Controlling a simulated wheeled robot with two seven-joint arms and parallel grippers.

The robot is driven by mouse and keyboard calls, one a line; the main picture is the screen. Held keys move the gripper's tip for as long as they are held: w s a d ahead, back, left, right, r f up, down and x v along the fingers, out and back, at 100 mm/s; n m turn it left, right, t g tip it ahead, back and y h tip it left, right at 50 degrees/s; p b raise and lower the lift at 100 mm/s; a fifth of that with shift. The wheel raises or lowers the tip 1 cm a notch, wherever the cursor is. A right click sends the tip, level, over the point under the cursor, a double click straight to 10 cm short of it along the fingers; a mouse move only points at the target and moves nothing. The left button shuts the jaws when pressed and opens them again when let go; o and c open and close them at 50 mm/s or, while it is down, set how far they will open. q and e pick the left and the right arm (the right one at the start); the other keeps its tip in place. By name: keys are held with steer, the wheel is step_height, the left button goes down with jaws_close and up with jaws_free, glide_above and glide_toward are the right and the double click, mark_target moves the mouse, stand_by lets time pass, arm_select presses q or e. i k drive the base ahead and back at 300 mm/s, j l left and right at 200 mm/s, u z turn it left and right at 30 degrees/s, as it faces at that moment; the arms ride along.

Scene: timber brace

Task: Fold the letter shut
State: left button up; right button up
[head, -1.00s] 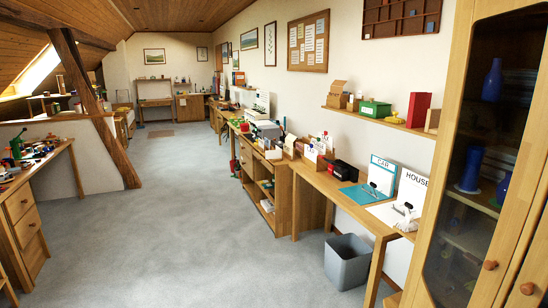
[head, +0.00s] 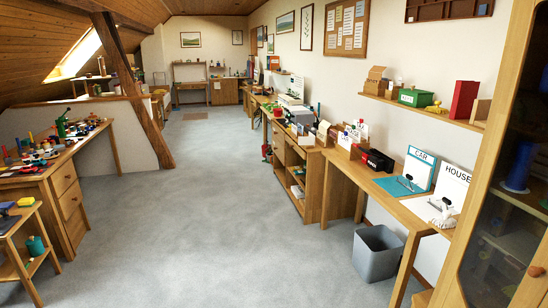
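Neither of my grippers is in view. I cannot pick out a letter for certain. A holder with white papers (head: 361,127) stands on the long wooden desk (head: 390,205) along the right wall; its papers are too small to read. Nearer on the same desk stand a clipboard-like board marked CAR (head: 419,168) with a teal sheet, and a white board marked HOUSE (head: 455,187).
A grey bin (head: 377,255) stands on the floor under the desk. A glass-fronted cabinet (head: 515,195) closes off the near right. A cluttered workbench (head: 62,165) and a small side table (head: 22,235) stand left, near a slanted beam (head: 133,90). The carpet between is clear.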

mark_target(303, 140)
steer(key=i, duration=4.8)
steer(key=i+j+z, duration=0.2)
steer(key=i, duration=0.45)
steer(key=i+z, duration=0.15)
steer(key=i, duration=0.5)
